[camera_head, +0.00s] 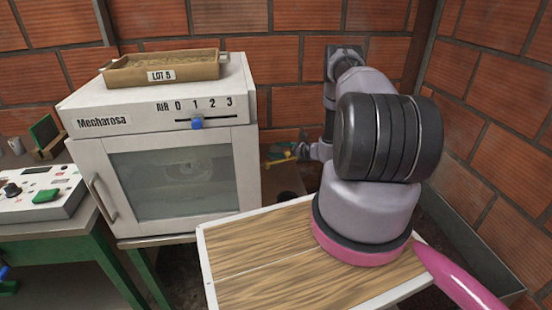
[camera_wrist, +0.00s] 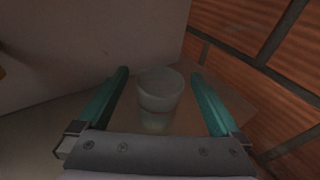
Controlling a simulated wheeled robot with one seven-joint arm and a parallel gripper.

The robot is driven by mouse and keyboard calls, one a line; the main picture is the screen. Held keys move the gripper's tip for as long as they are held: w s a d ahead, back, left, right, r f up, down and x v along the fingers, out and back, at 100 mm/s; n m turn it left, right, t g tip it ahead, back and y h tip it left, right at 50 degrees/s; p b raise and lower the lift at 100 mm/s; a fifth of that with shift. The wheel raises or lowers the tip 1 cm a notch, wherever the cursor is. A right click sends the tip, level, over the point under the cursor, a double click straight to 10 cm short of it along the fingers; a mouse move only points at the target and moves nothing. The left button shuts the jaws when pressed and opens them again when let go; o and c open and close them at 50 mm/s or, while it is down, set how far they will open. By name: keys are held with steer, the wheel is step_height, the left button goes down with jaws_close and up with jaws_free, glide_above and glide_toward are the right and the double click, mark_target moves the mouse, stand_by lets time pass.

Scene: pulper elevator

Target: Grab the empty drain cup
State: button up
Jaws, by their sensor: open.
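A small clear, whitish cup (camera_wrist: 160,98) stands in the wrist view on a brownish surface, with its round rim facing up. It looks empty, though the dim picture makes the inside hard to read. My gripper (camera_wrist: 160,74) is open, with one teal finger on each side of the cup. Gaps show between the cup and both fingers. I cannot make out the cup there.
A white Mecharosa oven (camera_head: 170,180) with a closed glass door stands left of my gripper. A tray marked LOT 5 (camera_head: 162,68) sits on it. A wood-topped table (camera_head: 260,265) is in front. A brick wall (camera_wrist: 260,50) is close on the right.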

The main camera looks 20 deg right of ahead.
steer(key=shift+w+a, duration=0.2)
steer(key=shift+w, duration=0.1)
steer(key=c, duration=1.4)
steer(key=shift+r, duration=0.1)
